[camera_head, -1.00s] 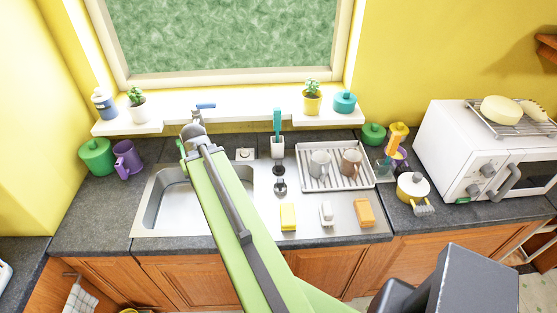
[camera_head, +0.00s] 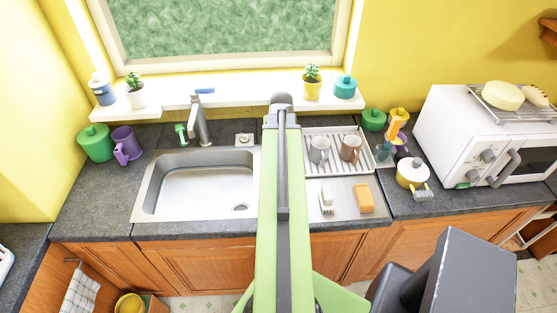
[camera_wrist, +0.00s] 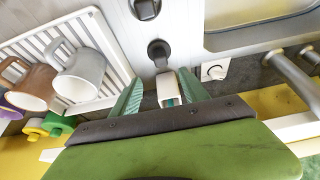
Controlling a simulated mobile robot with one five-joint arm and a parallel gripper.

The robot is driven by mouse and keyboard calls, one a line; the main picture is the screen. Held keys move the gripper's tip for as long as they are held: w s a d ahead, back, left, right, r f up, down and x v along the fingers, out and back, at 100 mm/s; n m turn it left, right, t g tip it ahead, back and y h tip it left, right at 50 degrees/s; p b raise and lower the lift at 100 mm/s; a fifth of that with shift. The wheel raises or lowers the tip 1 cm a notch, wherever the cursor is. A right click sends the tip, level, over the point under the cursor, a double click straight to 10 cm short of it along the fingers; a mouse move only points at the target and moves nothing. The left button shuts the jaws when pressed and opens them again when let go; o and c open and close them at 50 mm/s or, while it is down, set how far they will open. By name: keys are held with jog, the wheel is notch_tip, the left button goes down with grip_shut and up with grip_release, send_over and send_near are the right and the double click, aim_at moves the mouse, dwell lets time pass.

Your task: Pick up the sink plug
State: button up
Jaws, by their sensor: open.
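A dark round piece with a raised knob, which looks like the sink plug (camera_wrist: 158,50), lies on the pale drainboard in the wrist view. It is just beyond my gripper (camera_wrist: 161,74), whose two teal fingers are apart with nothing clearly held. A second dark piece with a metallic oval (camera_wrist: 145,8) lies farther off at the frame's top. In the head view my arm hides the plug, and the fingers cannot be made out.
The sink basin (camera_head: 205,187) is left of my arm. The dish rack (camera_head: 325,181) with two mugs (camera_head: 319,150) is to the right. A white brush (camera_head: 326,200) and an orange sponge (camera_head: 364,199) lie on the drainboard. The faucet (camera_head: 199,122) and window sill (camera_head: 235,103) stand behind.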

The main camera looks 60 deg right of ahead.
jog(key=b+x, duration=0.3)
jog(key=x, duration=0.2)
jog(key=shift+w+d+f+b, duration=0.1)
jog(key=shift+d+f+b, duration=0.05)
jog(key=shift+f+b, duration=0.25)
jog(key=b+x, duration=0.5)
jog(key=shift+w+f, duration=0.1)
jog(key=shift+f, duration=0.1)
jog(key=shift+r, duration=0.2)
grip_shut()
